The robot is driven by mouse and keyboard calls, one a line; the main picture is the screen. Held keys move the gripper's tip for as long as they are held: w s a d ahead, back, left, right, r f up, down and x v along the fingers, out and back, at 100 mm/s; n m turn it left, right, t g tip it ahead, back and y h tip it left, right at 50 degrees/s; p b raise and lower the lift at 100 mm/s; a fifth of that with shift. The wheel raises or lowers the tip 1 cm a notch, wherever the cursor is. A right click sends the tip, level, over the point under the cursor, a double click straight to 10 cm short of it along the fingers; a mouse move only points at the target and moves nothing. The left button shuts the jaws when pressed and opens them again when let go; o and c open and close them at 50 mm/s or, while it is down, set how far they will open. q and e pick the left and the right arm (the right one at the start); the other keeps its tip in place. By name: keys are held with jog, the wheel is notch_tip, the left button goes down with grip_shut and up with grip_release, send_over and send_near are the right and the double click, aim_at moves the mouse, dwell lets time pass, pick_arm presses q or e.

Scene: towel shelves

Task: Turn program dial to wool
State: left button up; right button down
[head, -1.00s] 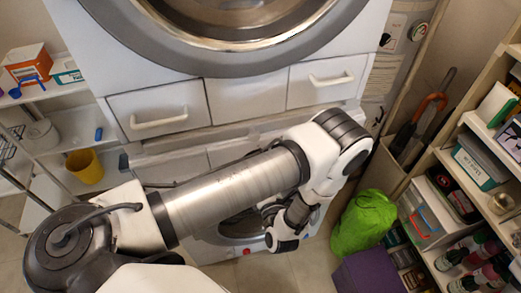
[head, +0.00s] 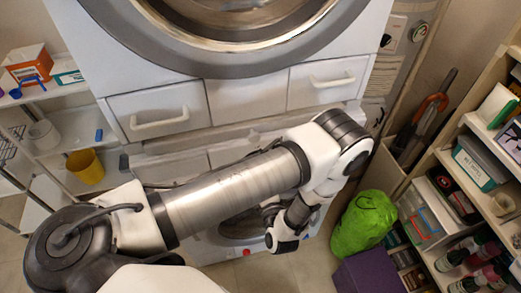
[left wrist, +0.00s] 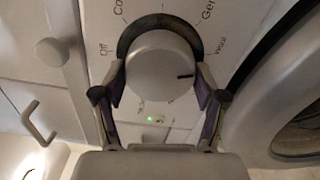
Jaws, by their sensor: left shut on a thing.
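The program dial (left wrist: 158,62), a round pale knob with a short dark pointer mark, is in the upper middle of the left wrist view. The mark points to the right of the picture. Labels around it include "Off" at left and, at right, one starting "Ge" and one that looks like "Wool" (left wrist: 220,46); others are partly hidden. My left gripper (left wrist: 160,88) has one finger on each side of the dial and is shut on it. In the head view, my left arm reaches down to the lower machine (head: 238,226), and its fingertips and the dial are hidden. My right gripper is not in view.
A large upper machine with handled drawers (head: 158,110) stands above the arm. A green bag (head: 364,222) and a purple box (head: 372,272) stand right of the lower machine. Shelves flank both sides. A round door rim (left wrist: 270,75) is right of the dial.

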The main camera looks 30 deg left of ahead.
pick_arm(q)
jog(key=shift+a+r, duration=0.1)
jog(key=o, duration=1.1)
jog(key=shift+o, duration=0.3)
jog(key=shift+a, duration=0.15)
